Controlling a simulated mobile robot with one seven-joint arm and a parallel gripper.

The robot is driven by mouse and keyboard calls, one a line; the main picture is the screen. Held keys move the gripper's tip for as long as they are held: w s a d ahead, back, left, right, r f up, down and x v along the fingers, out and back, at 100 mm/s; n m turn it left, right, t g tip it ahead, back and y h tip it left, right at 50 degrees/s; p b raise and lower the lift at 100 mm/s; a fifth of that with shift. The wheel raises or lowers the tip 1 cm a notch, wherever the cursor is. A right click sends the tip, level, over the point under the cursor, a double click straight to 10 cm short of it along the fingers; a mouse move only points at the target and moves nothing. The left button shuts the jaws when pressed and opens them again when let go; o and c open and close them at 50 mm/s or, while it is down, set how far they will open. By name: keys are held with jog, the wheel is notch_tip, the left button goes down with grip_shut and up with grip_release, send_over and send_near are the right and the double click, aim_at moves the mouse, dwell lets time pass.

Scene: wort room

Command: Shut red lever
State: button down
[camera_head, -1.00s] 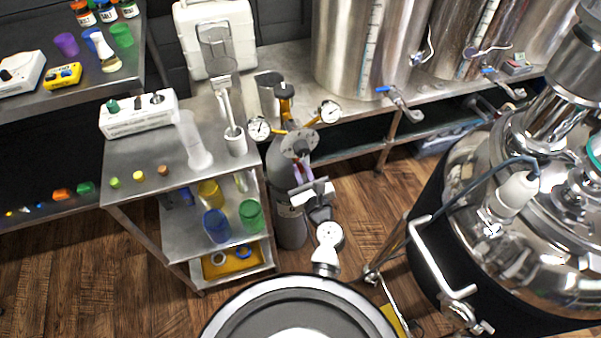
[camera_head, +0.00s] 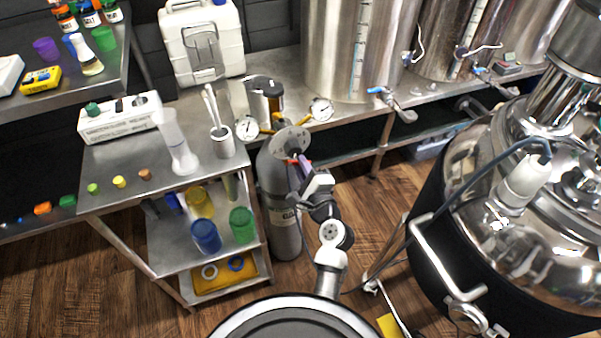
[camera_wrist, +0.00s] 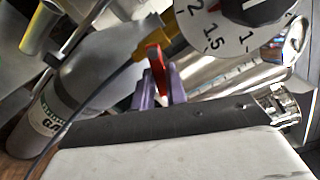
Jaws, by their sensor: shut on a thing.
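The red lever (camera_wrist: 157,65) shows in the wrist view as a short upright red piece, between the two purple fingers of my gripper (camera_wrist: 159,93). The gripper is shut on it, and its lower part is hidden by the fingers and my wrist. In the head view, a bit of the red lever (camera_head: 291,161) shows below the regulator's round dial, with my gripper (camera_head: 300,163) at it. The lever's far end and pivot are hard to make out.
The grey gas cylinder (camera_head: 282,205) stands between the steel cart (camera_head: 152,215) and the bench. A numbered dial (camera_wrist: 240,25) sits close to the fingers. Two gauges (camera_head: 246,129) flank the regulator. A large steel vessel (camera_head: 500,230) stands at the right.

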jog(key=n+b, duration=0.1)
jog(key=n, duration=0.1)
jog(key=r+n+b, duration=0.1)
jog(key=n, duration=0.1)
jog(key=shift+d+r+n, duration=0.1)
jog(key=shift+r+n, duration=0.05)
jog(key=shift+n, duration=0.15)
jog(key=shift+r, duration=0.1)
dwell(0.4)
jog(key=c, duration=1.4)
grip_release()
jog(key=shift+c, duration=0.2)
